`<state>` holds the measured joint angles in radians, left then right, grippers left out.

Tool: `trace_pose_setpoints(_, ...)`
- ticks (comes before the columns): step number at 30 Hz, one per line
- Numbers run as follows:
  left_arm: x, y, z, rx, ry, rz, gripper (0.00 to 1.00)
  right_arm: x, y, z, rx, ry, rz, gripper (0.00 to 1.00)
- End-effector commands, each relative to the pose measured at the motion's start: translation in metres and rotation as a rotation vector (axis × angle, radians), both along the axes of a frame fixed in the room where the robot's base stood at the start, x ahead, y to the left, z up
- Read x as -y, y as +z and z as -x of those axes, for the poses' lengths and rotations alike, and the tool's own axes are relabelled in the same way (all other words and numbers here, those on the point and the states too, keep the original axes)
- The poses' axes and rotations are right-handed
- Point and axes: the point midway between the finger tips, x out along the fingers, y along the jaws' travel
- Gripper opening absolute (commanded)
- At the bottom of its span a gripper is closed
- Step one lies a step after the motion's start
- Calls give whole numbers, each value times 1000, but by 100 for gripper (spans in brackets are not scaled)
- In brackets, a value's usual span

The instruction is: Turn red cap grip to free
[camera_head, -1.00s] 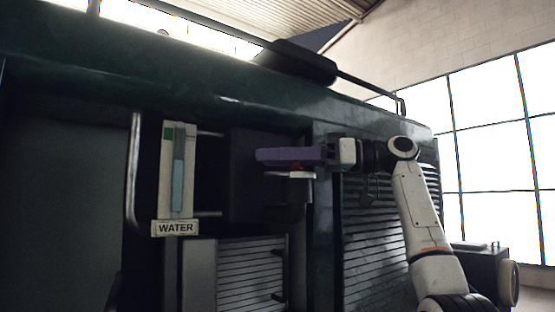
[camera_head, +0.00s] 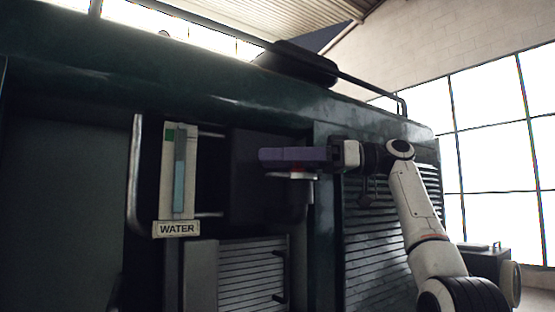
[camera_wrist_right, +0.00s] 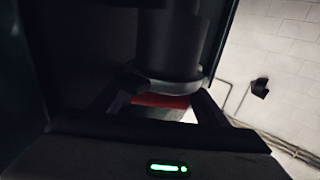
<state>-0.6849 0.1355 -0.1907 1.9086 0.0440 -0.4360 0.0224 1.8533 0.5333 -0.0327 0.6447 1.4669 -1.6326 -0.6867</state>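The red cap grip (camera_wrist_right: 160,101) shows in the right wrist view as a red band below a dark cylinder with a grey rim (camera_wrist_right: 165,88). My right gripper (camera_wrist_right: 163,103) has one dark finger on each side of the red band. The fingers are close to its ends, but I cannot tell whether they press on it. In the head view my right gripper (camera_head: 292,158) reaches in from the right, its purple side covering most of the cap. A pale disc (camera_head: 290,175) shows just below it, on a dark pipe (camera_head: 292,200). My left gripper is not in view.
A water gauge (camera_head: 179,172) with a WATER label (camera_head: 176,229) and a metal handrail (camera_head: 135,175) stand to the left. Louvred panels (camera_head: 375,240) lie below and to the right. A dark green body wall (camera_head: 150,75) runs above. Bright windows (camera_head: 495,110) are behind.

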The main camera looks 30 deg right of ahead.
Motion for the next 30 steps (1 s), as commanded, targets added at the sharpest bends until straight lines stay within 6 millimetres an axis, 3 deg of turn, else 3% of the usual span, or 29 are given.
trace_pose_setpoints(11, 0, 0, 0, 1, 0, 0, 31, 5, 1, 3, 2, -2, -1, 69)
trace_pose_setpoints(24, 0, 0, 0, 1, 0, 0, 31, 71, 1, 45, 2, -2, -3, 69)
trace_pose_setpoints(30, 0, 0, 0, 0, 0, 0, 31, 86, 1, 54, 2, -1, -1, 69)
